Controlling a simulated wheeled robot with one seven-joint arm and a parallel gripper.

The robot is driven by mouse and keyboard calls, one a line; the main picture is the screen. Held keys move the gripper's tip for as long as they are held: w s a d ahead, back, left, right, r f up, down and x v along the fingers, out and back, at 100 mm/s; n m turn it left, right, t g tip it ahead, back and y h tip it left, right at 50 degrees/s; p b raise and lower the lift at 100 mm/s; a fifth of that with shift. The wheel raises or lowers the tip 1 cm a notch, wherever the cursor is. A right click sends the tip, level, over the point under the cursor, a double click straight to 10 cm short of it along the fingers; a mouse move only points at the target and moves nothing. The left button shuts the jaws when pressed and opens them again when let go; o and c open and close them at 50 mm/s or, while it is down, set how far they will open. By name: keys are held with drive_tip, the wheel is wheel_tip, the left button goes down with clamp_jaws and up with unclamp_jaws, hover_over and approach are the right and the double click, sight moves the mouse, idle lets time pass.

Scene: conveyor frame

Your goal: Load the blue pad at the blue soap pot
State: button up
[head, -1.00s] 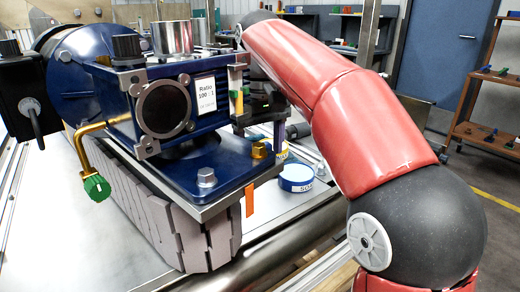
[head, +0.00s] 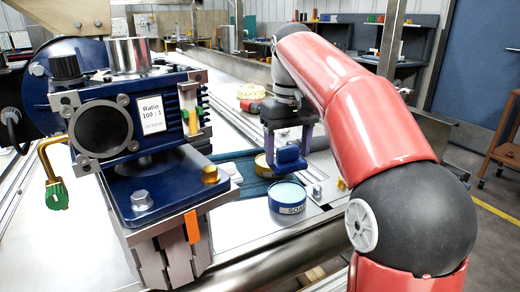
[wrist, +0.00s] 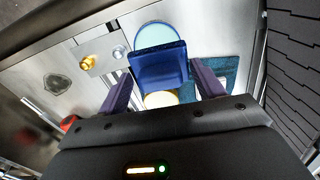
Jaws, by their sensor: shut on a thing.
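My gripper (head: 288,138) is shut on the blue pad (head: 290,158), a blue block hanging below the fingers. The pad also shows between the purple fingers in the wrist view (wrist: 160,66). The blue soap pot (head: 288,202) is a round blue tub with pale contents and a white label. In the head view it stands just below the pad, with a gap in the picture. In the wrist view the pot (wrist: 155,33) shows beyond the pad, partly covered by it. I see no contact between pad and pot.
A yellow-rimmed pot (head: 262,167) stands behind the blue pot, by a dark blue mat (head: 232,168). The blue gearbox (head: 150,115) with a green-handled pipe stands left. Brass and steel fittings (head: 317,190) lie right of the pot. Another yellowish round thing (head: 250,92) lies farther back.

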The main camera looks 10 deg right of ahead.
sight(289, 165)
drive_tip(key=shift+w+d+f, duration=0.1)
drive_tip(key=shift+d+f, duration=0.15)
drive_tip(key=shift+f, duration=0.05)
drive_tip(key=shift+f+b, duration=0.65)
drive_tip(key=shift+f, duration=2.05)
drive_tip(key=shift+f, duration=0.6)
drive_tip(key=shift+r, duration=0.1)
drive_tip(key=shift+r+p, duration=0.75)
drive_tip(key=shift+r, duration=2.7)
